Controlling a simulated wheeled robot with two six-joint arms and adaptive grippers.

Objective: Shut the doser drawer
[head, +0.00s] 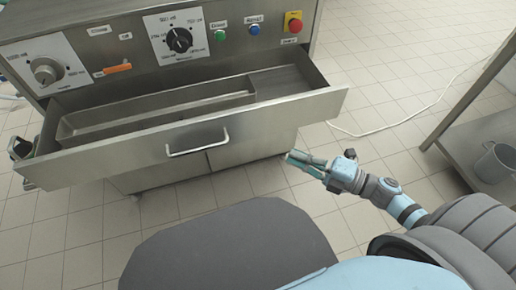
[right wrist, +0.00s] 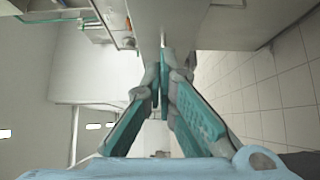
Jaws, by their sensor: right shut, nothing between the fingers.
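The doser drawer (head: 190,141) is a steel drawer pulled out of the front of a metal machine in the head view. Its front panel carries a bar handle (head: 198,142) near the middle. A shallow metal tray (head: 155,108) shows inside the open drawer. My right gripper (head: 290,157), with teal fingers, is shut and empty. In the head view it appears just below the right part of the drawer front, apart from the handle. In the right wrist view its fingertips (right wrist: 164,62) meet beside a grey metal surface; contact cannot be told. My left gripper is out of view.
The machine's panel above the drawer has a black dial (head: 179,40), a grey knob (head: 46,72), an orange switch (head: 117,68) and a red stop button (head: 294,22). A metal shelf (head: 470,118) with a bucket (head: 495,162) stands at right. Tiled floor lies between.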

